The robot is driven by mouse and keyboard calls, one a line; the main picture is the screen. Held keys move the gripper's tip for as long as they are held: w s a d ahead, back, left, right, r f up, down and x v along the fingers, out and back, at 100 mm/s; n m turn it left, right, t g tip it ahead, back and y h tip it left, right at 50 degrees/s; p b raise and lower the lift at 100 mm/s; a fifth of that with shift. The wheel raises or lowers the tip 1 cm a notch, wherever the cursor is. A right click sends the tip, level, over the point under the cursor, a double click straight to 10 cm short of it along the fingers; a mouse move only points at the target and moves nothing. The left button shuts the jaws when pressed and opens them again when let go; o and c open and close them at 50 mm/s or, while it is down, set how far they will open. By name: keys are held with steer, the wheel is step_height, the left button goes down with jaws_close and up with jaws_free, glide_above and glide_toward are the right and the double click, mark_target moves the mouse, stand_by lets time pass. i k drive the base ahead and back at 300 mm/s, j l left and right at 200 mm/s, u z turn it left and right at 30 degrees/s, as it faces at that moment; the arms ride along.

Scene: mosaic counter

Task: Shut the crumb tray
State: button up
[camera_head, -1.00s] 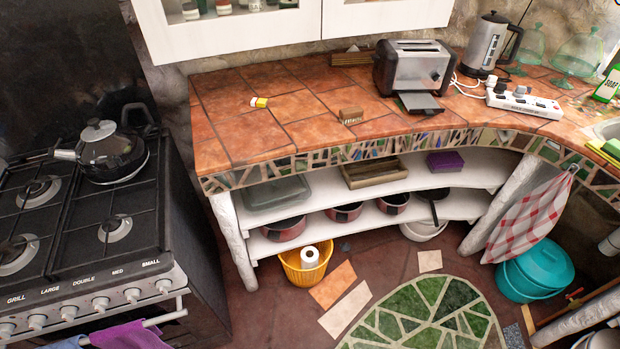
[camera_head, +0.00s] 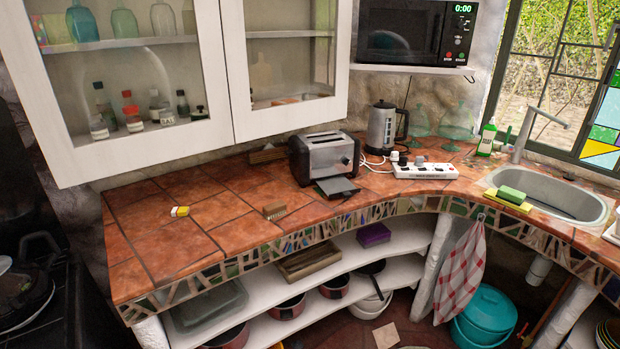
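The toaster (camera_head: 322,155) stands on the tiled counter, near its back, silver with dark ends. Its crumb tray (camera_head: 337,187) is a dark flat plate that sticks out at the toaster's base toward the counter's front edge, so it is pulled out. My gripper is not in view, and no part of my arm shows near the toaster.
A small brown block (camera_head: 274,211) and a yellow-and-white item (camera_head: 180,211) lie left of the tray on the counter (camera_head: 140,238). A power strip (camera_head: 425,171) and a kettle (camera_head: 382,128) stand to the right. Wall cabinets (camera_head: 110,160) hang above the left side.

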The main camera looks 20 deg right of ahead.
mark_target(336, 186)
steer(key=i+l, duration=0.6)
steer(key=l, duration=0.25)
steer(key=i+l, duration=0.3)
steer(key=l, duration=0.1)
